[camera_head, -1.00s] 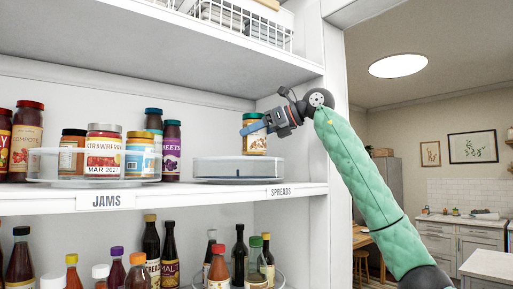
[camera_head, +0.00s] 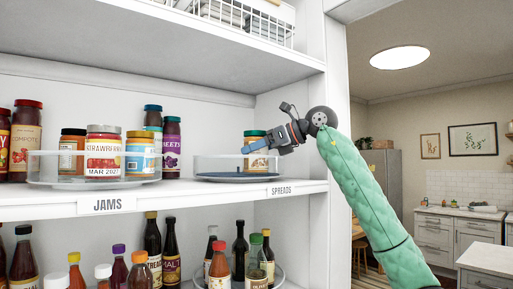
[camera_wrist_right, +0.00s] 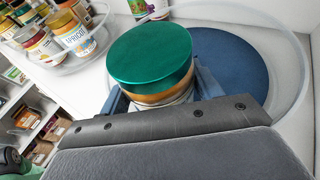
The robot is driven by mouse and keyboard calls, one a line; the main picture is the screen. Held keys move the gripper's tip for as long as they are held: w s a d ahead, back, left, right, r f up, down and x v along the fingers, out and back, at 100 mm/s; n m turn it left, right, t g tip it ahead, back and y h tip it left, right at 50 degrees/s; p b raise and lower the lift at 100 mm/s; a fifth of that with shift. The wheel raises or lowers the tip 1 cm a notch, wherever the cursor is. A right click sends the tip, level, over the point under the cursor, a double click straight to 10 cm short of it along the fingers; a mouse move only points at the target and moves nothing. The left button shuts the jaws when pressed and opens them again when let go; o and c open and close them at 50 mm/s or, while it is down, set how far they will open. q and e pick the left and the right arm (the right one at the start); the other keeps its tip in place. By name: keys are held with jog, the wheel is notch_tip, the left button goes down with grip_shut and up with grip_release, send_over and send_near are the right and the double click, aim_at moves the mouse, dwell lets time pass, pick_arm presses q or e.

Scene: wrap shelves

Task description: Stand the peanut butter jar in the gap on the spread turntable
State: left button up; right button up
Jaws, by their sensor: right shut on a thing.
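The peanut butter jar (camera_head: 255,134) has a green lid and is upright at the spread turntable, partly hidden by my gripper in the head view. Its green lid (camera_wrist_right: 152,55) fills the middle of the right wrist view. My right gripper (camera_head: 257,145) is shut on the jar from the right. The spread turntable (camera_head: 213,178) is round with a clear wall and a blue floor, seen in the wrist view (camera_wrist_right: 232,58). That floor looks bare beside the jar. I cannot tell whether the jar's base touches it. My left gripper is not in view.
The jams turntable (camera_head: 95,183), with several jars, stands to the left on the same shelf (camera_head: 160,196). The shelf's side wall (camera_head: 308,130) is close by my right arm. Bottles (camera_head: 171,255) stand on the shelf below, and a wire basket (camera_head: 250,20) is above.

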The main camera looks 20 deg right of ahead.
dwell(0.3)
jog(key=shift+f, duration=0.1)
jog(key=o, duration=1.4)
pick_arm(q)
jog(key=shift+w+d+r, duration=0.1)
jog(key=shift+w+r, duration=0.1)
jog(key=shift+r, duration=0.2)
